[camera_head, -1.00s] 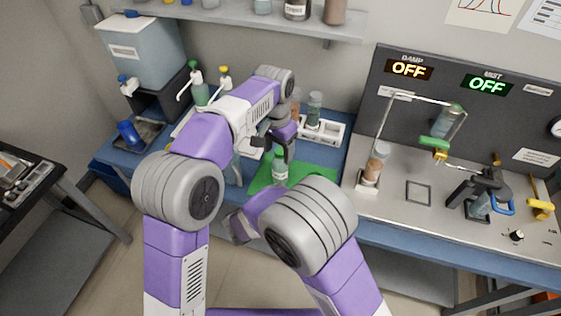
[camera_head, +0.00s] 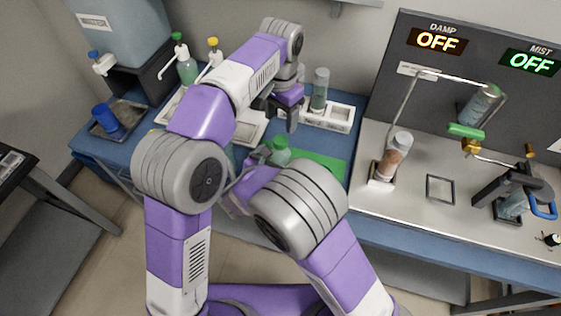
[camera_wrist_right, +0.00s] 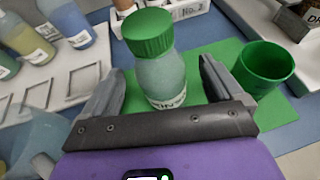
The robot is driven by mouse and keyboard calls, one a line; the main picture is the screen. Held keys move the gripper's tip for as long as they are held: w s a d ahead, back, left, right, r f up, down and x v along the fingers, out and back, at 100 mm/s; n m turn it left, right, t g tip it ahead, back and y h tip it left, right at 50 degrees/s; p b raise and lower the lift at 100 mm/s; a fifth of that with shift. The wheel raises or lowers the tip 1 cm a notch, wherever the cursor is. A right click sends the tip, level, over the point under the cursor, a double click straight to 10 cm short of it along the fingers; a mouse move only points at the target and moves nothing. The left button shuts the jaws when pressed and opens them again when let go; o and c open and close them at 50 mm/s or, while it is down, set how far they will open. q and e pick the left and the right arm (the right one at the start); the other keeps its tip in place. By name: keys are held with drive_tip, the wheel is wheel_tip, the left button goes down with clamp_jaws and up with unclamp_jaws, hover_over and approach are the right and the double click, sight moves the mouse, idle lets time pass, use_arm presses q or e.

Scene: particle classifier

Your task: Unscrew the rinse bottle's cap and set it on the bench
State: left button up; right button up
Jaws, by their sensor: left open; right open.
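The rinse bottle (camera_wrist_right: 162,78) stands upright on the green mat (camera_wrist_right: 198,60), its ribbed green cap (camera_wrist_right: 150,35) on its neck. In the right wrist view, my right gripper (camera_wrist_right: 162,70) is open, with one finger on each side of the bottle and visible gaps. In the head view, the bottle's cap (camera_head: 279,145) shows, while my right arm hides most of its body. My left gripper (camera_head: 281,114) is open and empty above the cap, pointing down, apart from it. My right gripper's fingers are largely hidden in the head view.
An empty green cup (camera_wrist_right: 264,66) stands right of the bottle in the right wrist view. A white rack (camera_head: 335,116) with a vial is behind. A steel bench (camera_head: 410,200) with apparatus is right.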

use_arm(q)
drive_tip(key=shift+w+f, duration=0.1)
drive_tip(key=shift+w, duration=0.05)
use_arm(e)
drive_tip(key=shift+x, duration=2.6)
drive_tip(key=shift+s+f, duration=0.1)
